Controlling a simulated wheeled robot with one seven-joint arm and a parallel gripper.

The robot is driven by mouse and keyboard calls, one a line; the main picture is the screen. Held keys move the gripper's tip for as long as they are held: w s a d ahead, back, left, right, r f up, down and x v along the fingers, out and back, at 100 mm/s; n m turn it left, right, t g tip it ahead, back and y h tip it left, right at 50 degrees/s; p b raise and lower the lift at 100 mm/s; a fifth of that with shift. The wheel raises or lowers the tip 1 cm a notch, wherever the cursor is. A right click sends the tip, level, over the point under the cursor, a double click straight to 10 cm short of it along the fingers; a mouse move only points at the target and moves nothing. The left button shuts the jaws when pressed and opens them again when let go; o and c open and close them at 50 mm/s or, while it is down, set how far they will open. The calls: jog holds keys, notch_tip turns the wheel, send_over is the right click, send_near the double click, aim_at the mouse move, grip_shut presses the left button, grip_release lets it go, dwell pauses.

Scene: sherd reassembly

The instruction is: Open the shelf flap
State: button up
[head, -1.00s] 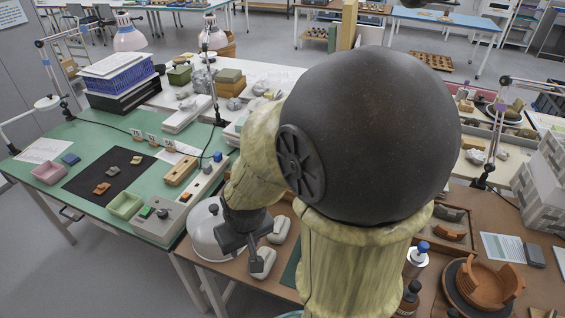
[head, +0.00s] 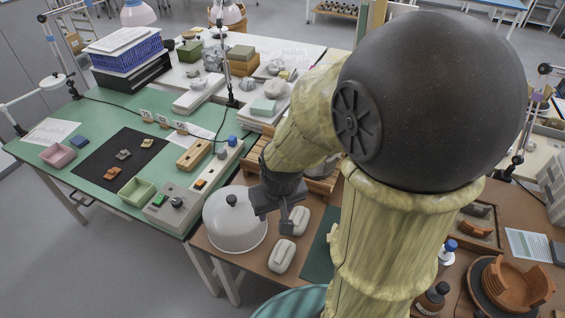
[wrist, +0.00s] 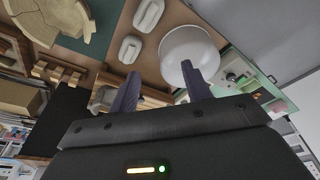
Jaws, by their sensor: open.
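My gripper (head: 288,217) is above the brown table, between a white domed cover and the wooden rack in the head view. In the wrist view my gripper (wrist: 163,84) has its two dark fingers spread apart with nothing held between them. A slatted wooden rack (head: 322,187) stands behind my gripper, partly hidden by my arm. Wooden bars and blocks also show beyond the fingers in the wrist view (wrist: 62,74). I cannot make out which part is the shelf flap.
The white domed cover (head: 222,226) is left of my gripper, with two pale rounded blocks (head: 282,255) near it. The green table (head: 75,122) with trays and a control box is at left. An orange broken bowl (head: 515,287) and bottles stand at right.

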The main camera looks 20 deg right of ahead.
jog(key=w+d+g, duration=0.1)
jog(key=w+d, duration=0.3)
jog(key=w, duration=0.5)
jog(key=w+d+r+m+p, duration=0.1)
jog(key=w+d, duration=0.3)
jog(key=w, duration=0.5)
jog(key=w+d+g, duration=0.1)
jog(key=w+d, duration=0.4)
jog(key=w, duration=0.4)
jog(key=shift+w+r+g, duration=0.2)
jog(key=shift+g, duration=0.1)
notch_tip(320, 180, down, 17)
jog(key=p, duration=0.3)
jog(key=shift+f, duration=0.2)
jog(key=shift+c, duration=0.5)
grip_shut()
